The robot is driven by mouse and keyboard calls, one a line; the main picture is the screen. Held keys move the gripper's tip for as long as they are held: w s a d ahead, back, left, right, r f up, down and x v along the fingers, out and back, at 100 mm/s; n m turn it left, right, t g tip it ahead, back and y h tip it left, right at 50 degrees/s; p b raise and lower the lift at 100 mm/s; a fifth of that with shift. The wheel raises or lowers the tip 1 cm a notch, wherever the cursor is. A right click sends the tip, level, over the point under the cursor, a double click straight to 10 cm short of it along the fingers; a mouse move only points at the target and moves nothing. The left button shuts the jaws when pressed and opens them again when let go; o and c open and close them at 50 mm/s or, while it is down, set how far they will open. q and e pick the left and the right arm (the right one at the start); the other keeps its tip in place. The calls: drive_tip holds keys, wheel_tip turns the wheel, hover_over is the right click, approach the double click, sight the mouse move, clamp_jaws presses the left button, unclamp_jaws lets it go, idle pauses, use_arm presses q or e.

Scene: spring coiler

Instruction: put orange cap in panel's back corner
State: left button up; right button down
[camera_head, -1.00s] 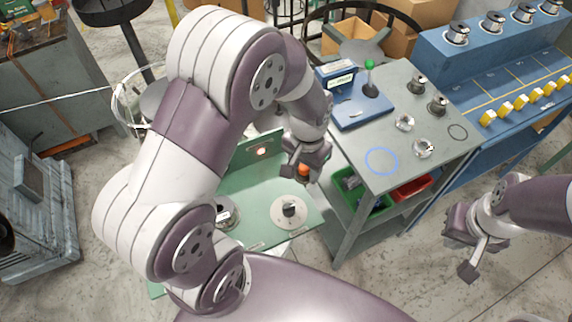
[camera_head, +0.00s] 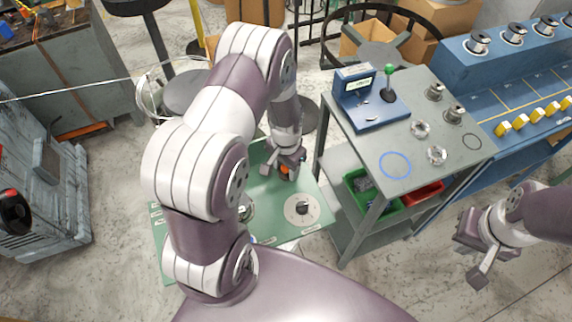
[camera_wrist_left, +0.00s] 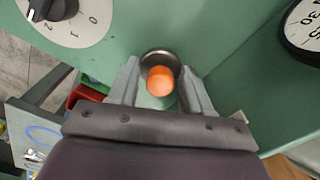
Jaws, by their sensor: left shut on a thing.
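The orange cap (camera_head: 285,169) is held by my left gripper (camera_head: 288,172) over the back part of the green panel (camera_head: 270,196). In the left wrist view the cap (camera_wrist_left: 160,82) sits between the two fingers of my left gripper (camera_wrist_left: 159,84). A round metal disc (camera_wrist_left: 158,58) shows just behind the cap, over the green panel (camera_wrist_left: 185,18); whether they touch, I cannot tell. My right gripper (camera_head: 478,254) hangs empty at the right, away from the panel; its jaw opening is unclear.
A numbered dial (camera_head: 303,208) is on the panel near my left gripper. A gauge (camera_wrist_left: 304,30) shows at the wrist view's right. A grey cart (camera_head: 432,155) with a blue device (camera_head: 371,112), a green bin (camera_head: 366,195) and a red bin (camera_head: 423,192) stands right of the panel.

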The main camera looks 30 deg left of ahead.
use_arm(q)
drive_tip(key=o, duration=1.2)
drive_tip(key=shift+c, duration=0.2)
